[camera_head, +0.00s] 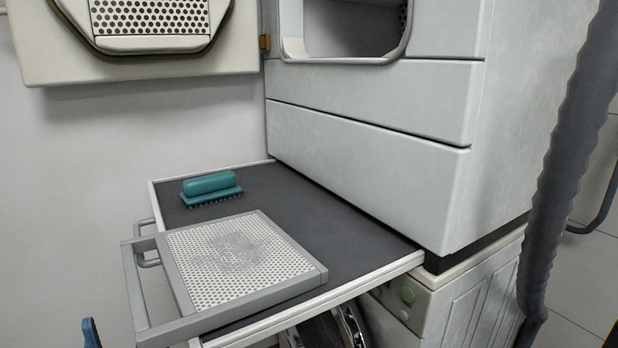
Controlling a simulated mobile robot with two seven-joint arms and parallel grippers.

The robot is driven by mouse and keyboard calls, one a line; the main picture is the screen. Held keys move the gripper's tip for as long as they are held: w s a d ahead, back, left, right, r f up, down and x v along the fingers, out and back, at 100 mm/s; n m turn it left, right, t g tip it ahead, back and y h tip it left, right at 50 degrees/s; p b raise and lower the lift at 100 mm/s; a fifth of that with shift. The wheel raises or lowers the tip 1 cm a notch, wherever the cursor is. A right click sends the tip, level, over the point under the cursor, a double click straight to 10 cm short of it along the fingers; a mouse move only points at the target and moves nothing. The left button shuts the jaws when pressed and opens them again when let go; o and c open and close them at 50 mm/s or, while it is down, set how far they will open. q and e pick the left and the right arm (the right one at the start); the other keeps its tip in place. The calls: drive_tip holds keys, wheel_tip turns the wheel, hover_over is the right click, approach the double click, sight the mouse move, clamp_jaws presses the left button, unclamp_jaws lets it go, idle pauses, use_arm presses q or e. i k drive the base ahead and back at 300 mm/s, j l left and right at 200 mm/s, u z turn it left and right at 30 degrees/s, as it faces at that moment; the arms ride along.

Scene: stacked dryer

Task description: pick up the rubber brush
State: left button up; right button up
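The rubber brush (210,187) is teal, with a rounded handle on top and short bristles below. It rests bristles down on the dark pull-out shelf (330,225), near the shelf's back left corner. Of my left gripper, only a small blue tip (91,333) seems to show at the bottom left edge, in front of the shelf and well apart from the brush. The rest of it is out of frame, so its opening is hidden. I cannot make out my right gripper.
A lint filter (238,258) with a perforated plate and grey frame lies in front of the brush. The dryer (365,165) stands to the right, its door (140,65) open above. A grey hose (567,150) hangs at the right. The shelf right of the brush is clear.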

sight(198, 191)
drive_tip(key=k, duration=1)
